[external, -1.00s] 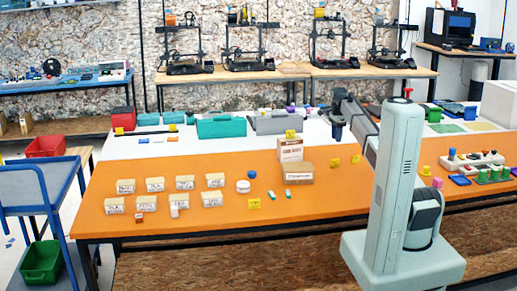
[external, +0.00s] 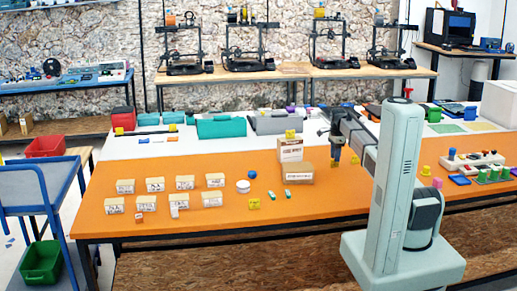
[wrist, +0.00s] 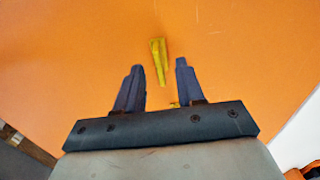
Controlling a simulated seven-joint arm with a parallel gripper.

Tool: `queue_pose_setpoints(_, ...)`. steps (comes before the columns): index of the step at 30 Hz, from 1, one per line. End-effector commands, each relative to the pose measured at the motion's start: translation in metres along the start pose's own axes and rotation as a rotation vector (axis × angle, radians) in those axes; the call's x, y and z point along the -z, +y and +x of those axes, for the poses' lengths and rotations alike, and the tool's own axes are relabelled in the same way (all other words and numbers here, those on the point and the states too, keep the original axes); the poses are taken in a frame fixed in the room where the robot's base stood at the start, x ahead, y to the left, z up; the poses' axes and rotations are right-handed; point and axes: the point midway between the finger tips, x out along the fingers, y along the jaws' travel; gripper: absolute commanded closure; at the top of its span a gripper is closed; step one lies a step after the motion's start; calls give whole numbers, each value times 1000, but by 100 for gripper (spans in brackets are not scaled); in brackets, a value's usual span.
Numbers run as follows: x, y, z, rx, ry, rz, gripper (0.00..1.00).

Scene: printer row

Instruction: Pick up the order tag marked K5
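A yellow tag (wrist: 158,62) lies on the orange tabletop between my fingertips in the wrist view. It looks narrow, and no marking is legible. A bit of another yellow thing (wrist: 174,104) shows nearer my palm. My gripper (wrist: 160,66) is open, with a finger on either side of the tag and nothing visibly held. In the external view my gripper (external: 336,160) points down over the table, right of the cardboard boxes. I cannot tell which is K5.
Several small labelled boxes (external: 185,182) sit at the table's left. A pegged board (external: 476,160) is at the right. The orange top (external: 310,202) in front is mostly clear.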

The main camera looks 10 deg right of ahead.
Motion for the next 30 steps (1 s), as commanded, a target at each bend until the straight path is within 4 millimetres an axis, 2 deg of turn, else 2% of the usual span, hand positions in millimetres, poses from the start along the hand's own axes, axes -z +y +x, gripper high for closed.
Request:
queue_pose_setpoints(3,0,1,17,-1,0,-1,62)
queue_pose_setpoints(6,0,1,26,1,1,-1,62)
queue_pose_setpoints(14,0,1,29,2,1,-2,62)
queue_pose_setpoints(26,0,1,29,2,1,-2,99)
queue_pose_setpoints(30,0,1,29,2,1,-2,100)
